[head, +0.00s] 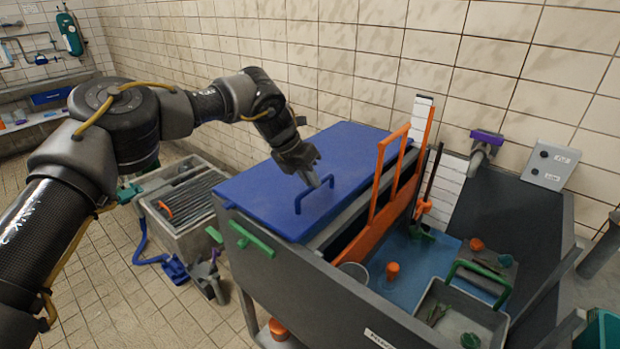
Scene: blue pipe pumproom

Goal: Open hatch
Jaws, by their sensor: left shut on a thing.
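The hatch (258,178) is a flat blue lid on the left part of a dark grey tank. It lies level and looks closed. A blue bar handle (302,204) stands up near its right edge. My left gripper (325,181) reaches down over the lid from the upper left. Its fingers are shut on the far end of the handle. The fingertips partly hide that end. My right gripper is not in view.
An orange frame (380,195) stands upright just right of the hatch. Right of it is an open blue basin with a grey tray (462,318) that has a green handle. A green handle (250,238) sticks out from the tank's front. A grey crate (190,205) stands behind left.

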